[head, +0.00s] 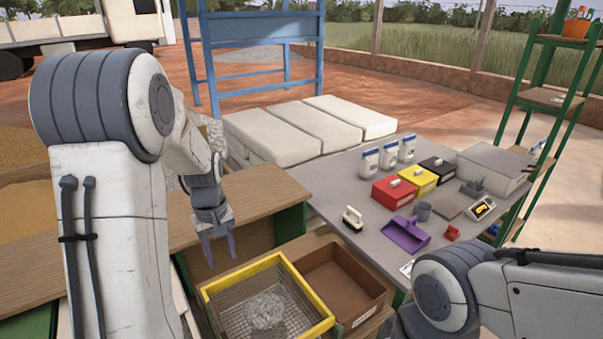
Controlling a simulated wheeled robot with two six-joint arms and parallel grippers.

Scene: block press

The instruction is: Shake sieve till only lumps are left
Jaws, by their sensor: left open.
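What lies under the sieve is hidden.
A brown wooden tray (340,284) stands right of the sieve. A wooden counter (255,195) lies behind the sieve.

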